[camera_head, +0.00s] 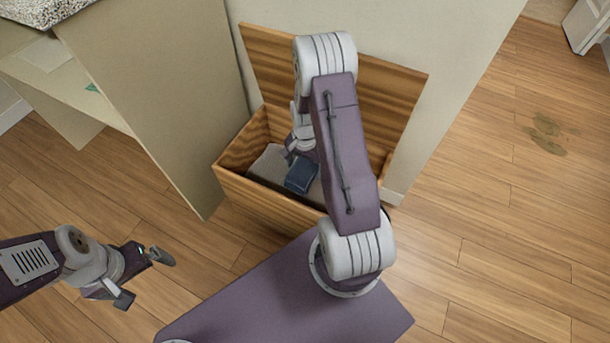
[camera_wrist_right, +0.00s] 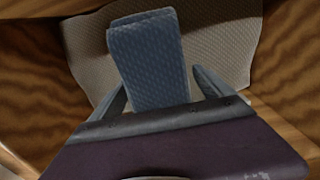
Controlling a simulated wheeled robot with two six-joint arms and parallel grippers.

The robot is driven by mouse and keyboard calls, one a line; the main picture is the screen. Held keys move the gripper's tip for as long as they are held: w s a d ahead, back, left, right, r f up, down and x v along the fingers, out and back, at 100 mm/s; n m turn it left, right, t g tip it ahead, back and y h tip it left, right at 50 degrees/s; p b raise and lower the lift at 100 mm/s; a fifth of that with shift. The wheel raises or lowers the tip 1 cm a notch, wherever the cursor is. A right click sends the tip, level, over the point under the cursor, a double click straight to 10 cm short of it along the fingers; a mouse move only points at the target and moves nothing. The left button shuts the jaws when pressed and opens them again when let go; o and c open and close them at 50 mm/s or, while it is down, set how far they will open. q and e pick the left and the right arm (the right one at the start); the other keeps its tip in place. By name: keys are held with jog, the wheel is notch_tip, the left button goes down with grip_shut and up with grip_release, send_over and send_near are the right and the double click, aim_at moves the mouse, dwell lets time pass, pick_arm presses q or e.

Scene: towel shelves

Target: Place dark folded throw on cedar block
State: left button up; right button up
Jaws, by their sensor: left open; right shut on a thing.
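A dark blue folded throw (camera_head: 301,177) is in the open wooden chest, above or on a grey-beige folded cloth (camera_head: 268,163); I cannot tell whether they touch. My right gripper (camera_head: 293,159) reaches down into the chest and is shut on the throw. In the right wrist view the throw (camera_wrist_right: 148,60) stands out between the two fingers (camera_wrist_right: 158,90), with the textured pale cloth (camera_wrist_right: 215,45) behind it. My left gripper (camera_head: 143,278) is open and empty over the floor at the lower left. I cannot make out a separate cedar block.
The wooden chest (camera_head: 262,199) has its lid (camera_head: 400,100) raised against the wall. A beige shelf unit (camera_head: 150,90) stands close on its left, with a small green item (camera_head: 92,88) on a shelf. The wooden floor (camera_head: 480,220) to the right is mostly clear, with a stain (camera_head: 547,134).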

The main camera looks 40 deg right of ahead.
aim_at(305, 163)
notch_tip(305, 163, down, 4)
jog(key=shift+r+b, duration=0.2)
jog(key=shift+b, duration=0.85)
jog(key=shift+r, duration=0.2)
jog(key=shift+f, duration=0.15)
jog(key=o, duration=1.5)
jog(key=shift+c, duration=0.2)
notch_tip(305, 163, up, 12)
jog(key=p, duration=0.9)
jog(key=shift+r, duration=0.2)
jog(key=s+a+r+n, duration=0.5)
jog(key=a+n, duration=0.1)
jog(key=a, duration=0.1)
jog(key=s+a+r+n+t, duration=0.1)
jog(key=s+a+r+n, duration=0.3)
jog(key=a+r+n, duration=0.2)
jog(key=shift+s+a, duration=0.35)
jog(key=shift+a, duration=0.35)
